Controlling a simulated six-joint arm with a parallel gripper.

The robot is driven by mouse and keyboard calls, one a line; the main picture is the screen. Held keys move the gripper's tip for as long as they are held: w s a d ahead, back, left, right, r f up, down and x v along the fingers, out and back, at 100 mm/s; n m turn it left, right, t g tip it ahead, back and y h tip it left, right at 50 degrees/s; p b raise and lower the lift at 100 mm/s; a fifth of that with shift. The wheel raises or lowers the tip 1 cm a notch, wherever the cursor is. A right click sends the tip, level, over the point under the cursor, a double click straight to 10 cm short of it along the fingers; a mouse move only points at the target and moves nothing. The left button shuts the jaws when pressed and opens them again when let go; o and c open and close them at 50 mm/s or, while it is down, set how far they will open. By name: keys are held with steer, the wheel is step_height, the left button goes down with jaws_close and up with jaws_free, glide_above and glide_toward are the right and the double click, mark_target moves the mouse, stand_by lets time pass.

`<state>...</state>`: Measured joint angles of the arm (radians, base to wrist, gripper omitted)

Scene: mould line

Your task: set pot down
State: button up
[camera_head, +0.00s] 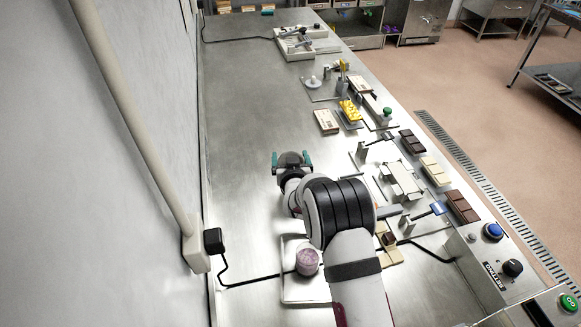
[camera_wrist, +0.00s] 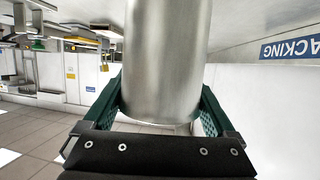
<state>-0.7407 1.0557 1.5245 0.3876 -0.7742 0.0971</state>
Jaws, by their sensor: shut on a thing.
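The pot (camera_wrist: 165,60) is a plain silver metal cylinder in the wrist view. It fills the middle of that view and runs out of its top edge. My gripper (camera_wrist: 162,108) is shut on it, with one green finger on each side. In the head view my gripper (camera_head: 292,160) is over the middle of the steel bench (camera_head: 245,130), its teal fingertips pointing away from the camera. The pot cannot be made out clearly there, and its height over the bench cannot be told.
A white tray (camera_head: 292,293) with a pinkish jar (camera_head: 307,262) lies at the near side. Chocolate moulds (camera_head: 412,141), a yellow mould (camera_head: 350,111) and metal fixtures (camera_head: 400,180) line the right side. A white tray of tools (camera_head: 297,48) stands far back. The bench's left middle is clear.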

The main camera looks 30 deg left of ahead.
steer(key=shift+f, duration=1.9)
steer(key=o, duration=1.2)
steer(key=shift+r, duration=0.1)
